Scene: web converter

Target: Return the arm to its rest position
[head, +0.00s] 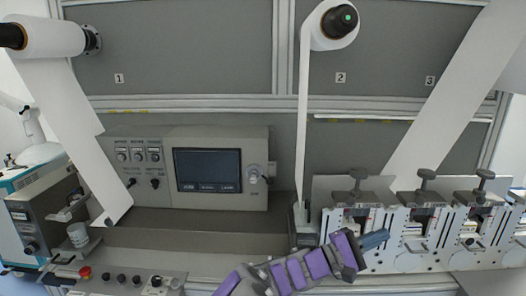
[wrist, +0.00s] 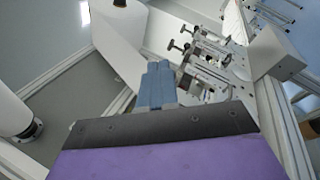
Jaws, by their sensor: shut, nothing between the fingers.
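My arm, with purple panels, reaches in from the bottom of the head view. My gripper (head: 376,239) is at its end, with blue-grey fingers pointing right. The fingers are in front of the lower part of the leftmost white die station (head: 352,222). In the wrist view my gripper (wrist: 159,70) shows its two fingers side by side, closed together. Nothing shows between them. I cannot tell whether the fingertips touch the station or are apart from it.
White webs hang from the left roll (head: 50,36) and the middle roll (head: 334,25). A control box with a dark screen (head: 208,170) stands left of centre. More stations (head: 480,215) line the right. A button panel with a red button (head: 85,271) is at lower left.

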